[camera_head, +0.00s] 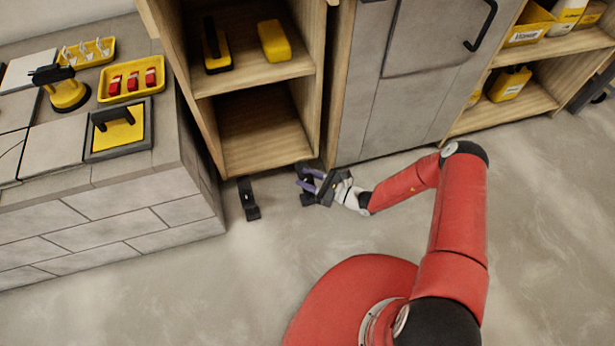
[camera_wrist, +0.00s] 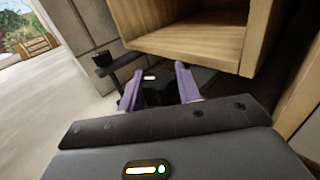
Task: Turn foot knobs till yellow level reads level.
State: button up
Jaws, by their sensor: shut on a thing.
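My gripper (camera_head: 312,182) is low, by the bottom front corner of the open wooden cabinet. In the wrist view its two purple fingers (camera_wrist: 161,82) are shut on a dark part (camera_wrist: 160,95), probably a foot knob. Its shape is mostly hidden between the fingers. A black foot-like piece (camera_head: 248,198) stands left of my gripper, near the cabinet's base; a black piece with a raised end also shows in the wrist view (camera_wrist: 104,62). I cannot tell which yellow thing is the level, and no bubble reading can be made out.
The wooden cabinet (camera_head: 268,168) stands close behind my gripper, with yellow tools on its upper shelf. A tiled counter (camera_head: 115,210) at left carries yellow trays and tools. A grey-door cabinet (camera_head: 390,110) is at right. The floor (camera_head: 240,270) in front is clear.

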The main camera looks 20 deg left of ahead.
aim_at(312, 183)
jog(key=m+t+h+p, duration=0.1)
jog(key=m+t+p, duration=0.1)
jog(key=t+p, duration=0.1)
jog(key=shift+r+m+t, duration=0.15)
jog(key=shift+m+t, duration=0.25)
jog(key=shift+t, duration=0.1)
jog(key=shift+m+t+h+p, duration=0.8)
jog(key=shift+t+p, duration=0.25)
jog(key=shift+t, duration=0.15)
jog(key=shift+f+t, duration=0.25)
jog(key=shift+t, duration=0.05)
jog(key=o, duration=1)
jog(key=shift+c, duration=0.2)
jog(key=v, duration=0.7)
jog(key=shift+s+d+r, duration=0.15)
jog(key=shift+s+d, duration=0.05)
jog(key=shift+d, duration=0.15)
